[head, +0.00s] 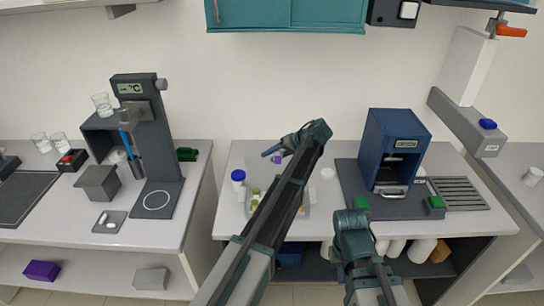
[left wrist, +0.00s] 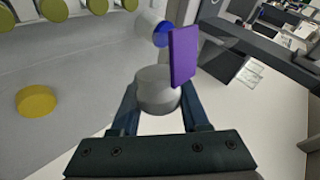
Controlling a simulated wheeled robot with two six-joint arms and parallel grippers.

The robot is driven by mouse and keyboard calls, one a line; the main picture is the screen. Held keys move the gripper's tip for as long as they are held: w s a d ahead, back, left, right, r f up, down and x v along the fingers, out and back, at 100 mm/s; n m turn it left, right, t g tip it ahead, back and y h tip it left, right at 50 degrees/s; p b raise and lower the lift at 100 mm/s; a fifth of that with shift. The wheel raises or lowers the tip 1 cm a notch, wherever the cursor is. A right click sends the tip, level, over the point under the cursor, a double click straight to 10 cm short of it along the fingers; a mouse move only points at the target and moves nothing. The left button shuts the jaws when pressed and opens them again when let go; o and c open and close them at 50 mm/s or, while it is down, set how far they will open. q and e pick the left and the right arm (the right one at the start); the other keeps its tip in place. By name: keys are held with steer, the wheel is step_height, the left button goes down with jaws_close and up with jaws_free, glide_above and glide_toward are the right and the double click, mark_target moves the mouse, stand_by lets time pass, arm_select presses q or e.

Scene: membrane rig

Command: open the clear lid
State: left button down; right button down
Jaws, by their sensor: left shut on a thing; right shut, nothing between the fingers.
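My left gripper (head: 268,152) reaches over the middle bench. In the left wrist view its fingers (left wrist: 160,112) are shut on a grey rounded knob (left wrist: 157,88). A clear, see-through surface (left wrist: 75,85) lies left of the knob, with yellow discs (left wrist: 37,100) showing in or under it; I take it for the clear lid, but its edges are hard to make out. In the head view the clear box (head: 254,208) is partly hidden by my left arm. A purple tab (left wrist: 184,55) stands close by the knob. My right gripper (head: 385,287) is low in the head view, shut and empty.
A blue-capped white bottle (head: 238,180) stands left of the clear box. A blue machine (head: 394,150) on a dark base with green blocks (head: 436,203) stands to the right. A dark grey stand (head: 150,135) is on the left bench, across a gap.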

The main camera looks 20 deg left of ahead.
arm_select(q)
steer(key=shift+c, duration=1.9)
jaws_free()
steer(key=shift+w+f, duration=0.1)
steer(key=shift+d, duration=0.1)
steer(key=shift+d+r+p, duration=0.25)
steer(key=shift+r+p, duration=0.15)
steer(key=p+v, duration=0.7)
steer(key=v, duration=0.4)
steer(key=shift+r, duration=0.1)
steer(key=shift+p+v, duration=0.7)
steer(key=shift+v, duration=0.2)
steer(key=shift+d, duration=0.1)
